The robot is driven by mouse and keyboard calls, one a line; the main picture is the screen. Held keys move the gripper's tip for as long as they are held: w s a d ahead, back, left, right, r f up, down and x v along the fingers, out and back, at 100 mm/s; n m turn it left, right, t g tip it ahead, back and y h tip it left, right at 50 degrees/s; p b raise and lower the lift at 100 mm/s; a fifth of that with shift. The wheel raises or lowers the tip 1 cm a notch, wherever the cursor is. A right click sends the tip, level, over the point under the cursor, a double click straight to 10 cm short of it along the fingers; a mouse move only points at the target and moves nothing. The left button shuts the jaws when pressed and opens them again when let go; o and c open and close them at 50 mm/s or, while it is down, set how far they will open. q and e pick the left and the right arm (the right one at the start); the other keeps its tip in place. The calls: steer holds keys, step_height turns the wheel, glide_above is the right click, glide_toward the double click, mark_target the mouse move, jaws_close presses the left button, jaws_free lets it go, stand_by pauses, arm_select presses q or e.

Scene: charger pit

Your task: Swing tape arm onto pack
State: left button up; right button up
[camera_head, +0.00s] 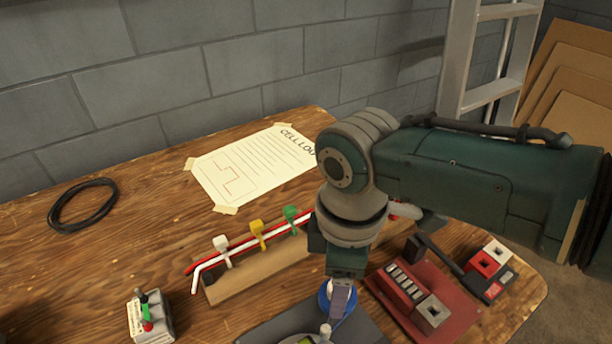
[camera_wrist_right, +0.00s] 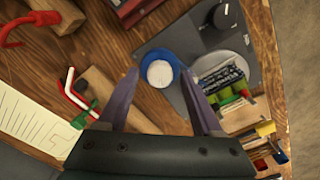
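My right gripper (camera_head: 341,300) points down over the grey unit (camera_head: 262,333). Its two fingers are apart in the right wrist view (camera_wrist_right: 160,73). A blue ring with a white round centre (camera_wrist_right: 160,74) lies between and just beyond the fingertips; I cannot tell whether they touch it. In the head view the blue ring (camera_head: 325,296) is partly behind the fingers. I cannot make out a tape arm for certain. My left gripper is out of view.
A red base with cell slots (camera_head: 405,288) and a black lever (camera_head: 440,254) stands right of the gripper. A wooden wire rack (camera_head: 255,275) with coloured clips is left. A switch box (camera_head: 150,318) stands front left. A taped sheet (camera_head: 250,170) and black cable coil (camera_head: 83,205) lie behind.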

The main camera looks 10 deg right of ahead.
step_height(320, 180, up, 10)
steer(key=p, duration=0.4)
stand_by(0.5)
